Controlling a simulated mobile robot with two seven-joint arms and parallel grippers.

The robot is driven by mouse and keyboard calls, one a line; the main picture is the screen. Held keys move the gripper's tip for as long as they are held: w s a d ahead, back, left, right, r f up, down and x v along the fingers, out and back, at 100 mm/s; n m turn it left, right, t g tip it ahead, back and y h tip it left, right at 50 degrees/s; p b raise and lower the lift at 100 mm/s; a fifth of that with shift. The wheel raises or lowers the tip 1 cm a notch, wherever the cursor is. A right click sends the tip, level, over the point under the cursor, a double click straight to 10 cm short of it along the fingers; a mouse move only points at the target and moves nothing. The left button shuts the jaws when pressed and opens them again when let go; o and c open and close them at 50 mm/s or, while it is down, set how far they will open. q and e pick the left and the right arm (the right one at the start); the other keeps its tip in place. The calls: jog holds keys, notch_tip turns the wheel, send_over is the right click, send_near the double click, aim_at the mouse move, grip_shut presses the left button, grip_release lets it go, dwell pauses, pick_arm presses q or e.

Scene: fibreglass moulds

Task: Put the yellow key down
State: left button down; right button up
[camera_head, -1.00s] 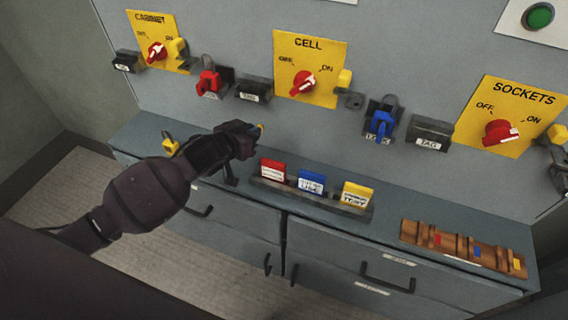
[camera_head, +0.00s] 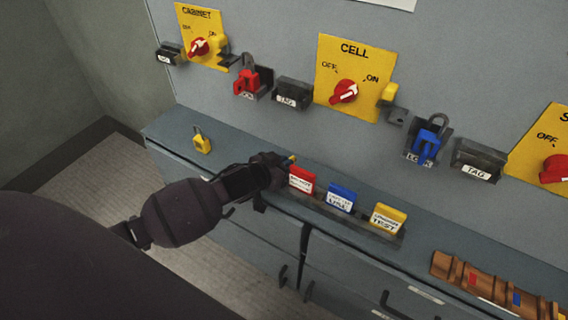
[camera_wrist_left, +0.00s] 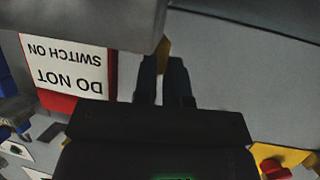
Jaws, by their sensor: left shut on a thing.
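My left gripper (camera_head: 286,162) is shut on the yellow key, just behind and left of the red tag (camera_head: 302,180) in the head view. Only a small yellow bit of the key (camera_head: 292,159) shows at the fingertips; the rest is hidden. In the left wrist view a yellow edge of the key (camera_wrist_left: 163,47) shows just beyond the dark fingers (camera_wrist_left: 164,76). Whether the key touches the bench top (camera_head: 240,150) cannot be told. A yellow padlock (camera_head: 202,144) stands on the bench, left of the gripper. My right gripper is out of view.
A tag rack (camera_head: 325,215) holds red, blue (camera_head: 341,197) and yellow (camera_head: 388,218) tags. A wooden rack (camera_head: 500,290) with coloured marks lies at the right. Red (camera_head: 246,83) and blue (camera_head: 427,143) padlocks hang on the panel. Bare bench lies around the yellow padlock.

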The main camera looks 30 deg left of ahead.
pick_arm(q)
jog(key=shift+f, duration=0.65)
jog(key=c, duration=1.3)
grip_release()
jog(key=shift+o, duration=0.6)
jog(key=shift+r, duration=0.35)
jog(key=r+p+v, duration=0.1)
jog(key=p+v, duration=0.1)
jog(key=v, duration=0.8)
jog(key=s+f+y, duration=0.1)
jog(key=s+f, duration=0.2)
jog(key=s, duration=0.3)
jog(key=s+d+f+g+y, duration=0.1)
jog(key=s+f, duration=0.1)
jog(key=s, duration=0.5)
jog(key=s+f+n+g, duration=0.1)
jog(key=s+f, duration=0.2)
jog(key=s, duration=0.3)
jog(key=shift+s+d+f+y, duration=0.2)
jog(key=shift+s+f+y, duration=0.05)
jog(key=shift+f+y, duration=0.15)
